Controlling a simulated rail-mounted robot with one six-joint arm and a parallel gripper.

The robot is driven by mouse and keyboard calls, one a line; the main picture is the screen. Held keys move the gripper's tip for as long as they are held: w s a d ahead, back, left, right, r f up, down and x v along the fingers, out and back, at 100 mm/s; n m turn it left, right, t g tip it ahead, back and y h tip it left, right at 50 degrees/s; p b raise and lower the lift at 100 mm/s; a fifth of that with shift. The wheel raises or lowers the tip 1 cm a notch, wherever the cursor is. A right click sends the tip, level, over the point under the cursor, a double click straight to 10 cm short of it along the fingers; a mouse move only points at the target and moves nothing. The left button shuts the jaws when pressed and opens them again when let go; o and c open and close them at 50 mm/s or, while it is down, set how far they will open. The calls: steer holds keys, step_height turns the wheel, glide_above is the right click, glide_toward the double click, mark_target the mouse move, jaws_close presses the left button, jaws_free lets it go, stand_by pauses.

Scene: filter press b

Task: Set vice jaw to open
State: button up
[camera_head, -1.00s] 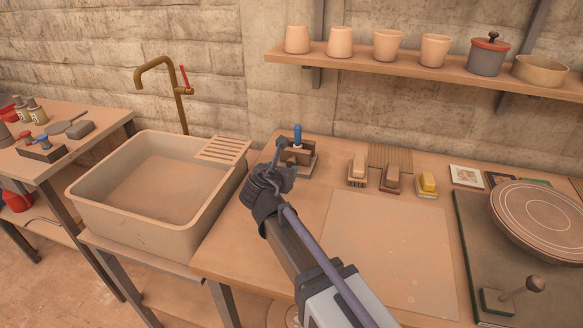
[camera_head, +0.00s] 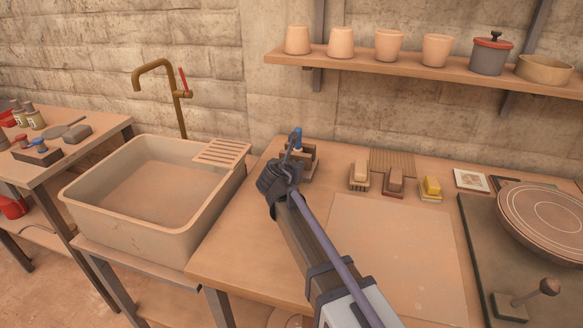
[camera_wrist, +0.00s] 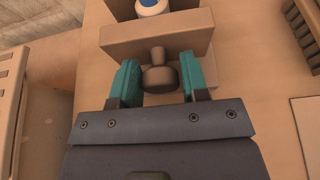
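The vice (camera_head: 311,163) is a small brown and grey block device with a blue-topped part, at the back of the bench just right of the sink. In the wrist view its brown jaw block (camera_wrist: 172,43) lies across the top, with a dark round knob (camera_wrist: 158,79) sticking out towards me. The blue and white top (camera_wrist: 153,6) is beyond it. My gripper (camera_wrist: 159,82) is open, with one teal finger on each side of the knob. I cannot tell whether the fingers touch the knob. In the head view my gripper (camera_head: 295,157) partly hides the vice.
A sink (camera_head: 140,232) with a brass tap (camera_head: 178,95) stands to the left. Several brushes or blocks (camera_head: 395,182) sit right of the vice, behind a pale board (camera_head: 395,245). A shelf (camera_head: 430,68) with pots hangs above. A round wheel (camera_head: 545,225) lies at right.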

jaws_close()
steer(key=shift+s+a, duration=0.2)
steer(key=shift+s, duration=0.7)
steer(key=shift+s+a, duration=0.15)
steer(key=shift+s, duration=0.75)
steer(key=shift+o, duration=0.8)
jaws_free()
steer(key=shift+s+a, duration=0.1)
steer(key=shift+s, duration=0.05)
steer(key=shift+o, duration=1.1)
steer(key=p+v, duration=0.4)
steer(key=v, duration=0.6)
steer(key=shift+s+a+r, duration=0.1)
steer(key=shift+s+r, duration=0.05)
steer(key=shift+s, duration=0.2)
